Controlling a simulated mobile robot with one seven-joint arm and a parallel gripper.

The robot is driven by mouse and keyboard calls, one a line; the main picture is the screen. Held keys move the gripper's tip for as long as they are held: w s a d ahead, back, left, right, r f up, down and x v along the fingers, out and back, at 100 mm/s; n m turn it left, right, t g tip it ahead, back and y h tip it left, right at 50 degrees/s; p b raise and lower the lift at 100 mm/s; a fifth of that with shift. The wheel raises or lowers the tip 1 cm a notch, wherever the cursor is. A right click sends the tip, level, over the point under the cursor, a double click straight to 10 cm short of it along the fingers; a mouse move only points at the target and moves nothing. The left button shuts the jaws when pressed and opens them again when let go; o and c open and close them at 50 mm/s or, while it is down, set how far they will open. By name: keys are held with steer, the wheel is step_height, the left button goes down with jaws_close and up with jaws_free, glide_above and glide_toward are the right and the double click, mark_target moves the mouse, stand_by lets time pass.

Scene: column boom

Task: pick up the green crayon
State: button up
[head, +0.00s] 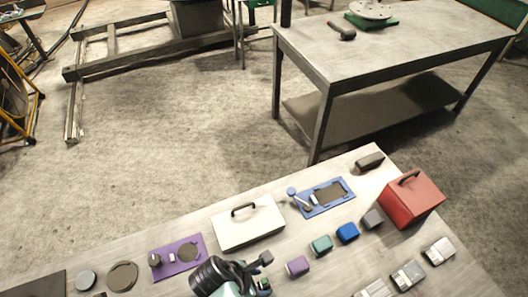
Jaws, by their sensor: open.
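I cannot make out a crayon shape in the head view. The green thing on the near table is a small teal-green block (322,244), in a row between a purple block (298,266) and a blue block (347,233). My gripper (263,271) is at the bottom centre, over the near table. Its jaws are open, and I see nothing held between them. It is left of the purple block and apart from the teal-green one. My arm's end hides part of the table beneath it.
A white box (247,226), a red box (411,200), a blue tray (341,184) and a purple tray (191,242) stand on the near table. Several grey-white blocks lie at the front right. A metal workbench (390,48) stands beyond. Open concrete floor lies at left.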

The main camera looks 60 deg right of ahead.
steer(key=shift+x, duration=1.6)
steer(key=shift+d, duration=0.15)
steer(key=shift+r, duration=0.1)
jaws_close()
